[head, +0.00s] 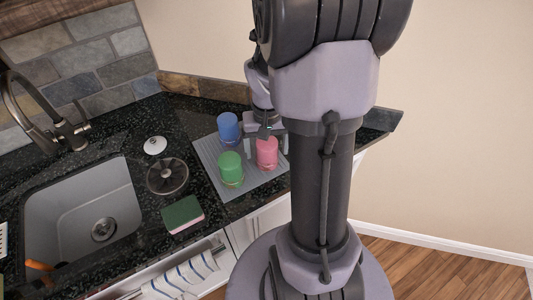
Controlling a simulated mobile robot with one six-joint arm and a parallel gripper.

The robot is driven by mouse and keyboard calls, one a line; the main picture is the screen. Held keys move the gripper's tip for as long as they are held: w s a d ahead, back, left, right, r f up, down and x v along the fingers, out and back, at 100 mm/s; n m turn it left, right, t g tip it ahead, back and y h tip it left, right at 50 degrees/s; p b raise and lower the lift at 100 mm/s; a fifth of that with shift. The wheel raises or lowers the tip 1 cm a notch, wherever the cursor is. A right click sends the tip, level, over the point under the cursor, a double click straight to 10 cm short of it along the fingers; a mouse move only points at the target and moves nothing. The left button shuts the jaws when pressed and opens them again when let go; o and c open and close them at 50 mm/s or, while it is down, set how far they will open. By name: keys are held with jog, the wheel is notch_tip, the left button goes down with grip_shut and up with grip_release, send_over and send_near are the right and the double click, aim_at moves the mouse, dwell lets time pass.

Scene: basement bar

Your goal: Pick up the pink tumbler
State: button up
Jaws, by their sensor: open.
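The pink tumbler (267,153) stands upright on a grey ribbed mat (208,152) on the dark counter. My gripper (266,144) is open right at the tumbler, its fingers seen near the tumbler's upper part. Whether the fingers touch it, I cannot tell. A blue tumbler (228,127) stands behind and to the left on the same mat. A green tumbler (231,168) stands to the left and a little nearer. My arm hides the area right of the mat.
A sink (75,210) with a faucet (55,130) is at the left. A dark round strainer (167,177), a white lid-like disc (155,145) and a green-and-pink sponge (183,214) lie between sink and mat. A striped towel (185,277) hangs at the counter's front.

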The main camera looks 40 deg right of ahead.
notch_tip(320, 180, down, 3)
jog(key=shift+r+b, duration=0.1)
jog(key=shift+b, duration=0.25)
jog(key=shift+r, duration=0.1)
jog(key=c, duration=1.5)
